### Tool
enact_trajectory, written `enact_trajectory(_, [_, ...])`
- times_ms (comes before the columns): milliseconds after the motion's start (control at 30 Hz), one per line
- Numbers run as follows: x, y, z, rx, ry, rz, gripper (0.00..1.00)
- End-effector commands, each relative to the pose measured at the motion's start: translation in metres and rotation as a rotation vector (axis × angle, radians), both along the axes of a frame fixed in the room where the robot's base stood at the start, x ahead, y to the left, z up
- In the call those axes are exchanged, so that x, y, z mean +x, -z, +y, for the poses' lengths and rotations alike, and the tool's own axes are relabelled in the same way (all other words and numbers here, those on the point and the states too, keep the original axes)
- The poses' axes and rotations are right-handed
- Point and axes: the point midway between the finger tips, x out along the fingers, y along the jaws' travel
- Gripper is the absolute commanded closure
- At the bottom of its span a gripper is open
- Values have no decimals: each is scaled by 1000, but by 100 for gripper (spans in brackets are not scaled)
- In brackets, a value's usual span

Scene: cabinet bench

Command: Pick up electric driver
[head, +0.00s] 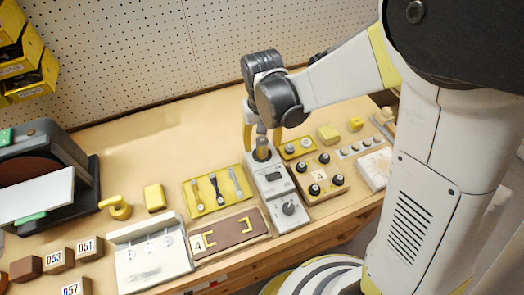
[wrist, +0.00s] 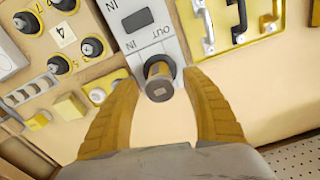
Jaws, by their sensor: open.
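An upright cylinder with a dark end and a yellow-brown band, which appears to be the electric driver (wrist: 159,78), stands in the dark round socket of a grey-white station. In the head view the driver (head: 262,142) shows only partly below my wrist. My gripper (head: 261,147) points down over the station's far end. In the wrist view my gripper (wrist: 160,82) is open, one yellow finger on each side of the driver, with gaps visible on both sides. The station (head: 271,185) has a small display and a knob; IN and OUT labels show in the wrist view.
A yellow tray of handles (head: 205,208) lies left of the station, and a board of black knobs (head: 306,190) lies right. A brown panel (head: 231,236) and a white box (head: 150,262) are in front. A grinder-like machine (head: 40,175) stands far left. The back bench is clear.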

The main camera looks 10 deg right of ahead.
Motion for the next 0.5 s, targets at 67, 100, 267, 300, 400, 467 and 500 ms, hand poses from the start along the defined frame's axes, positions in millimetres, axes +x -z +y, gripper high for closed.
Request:
enact_trajectory(67, [0,-1,0,0,0,0,45])
enact_trajectory(100, [0,-1,0,0,0,0,45])
enact_trajectory(267, [0,-2,0,0,0,0,89])
enact_trajectory(300, [0,-2,0,0,0,0,100])
enact_trajectory(400, [0,-2,0,0,0,0,100])
enact_trajectory(467, [0,-2,0,0,0,0,100])
enact_trajectory(500, [0,-2,0,0,0,0,100])
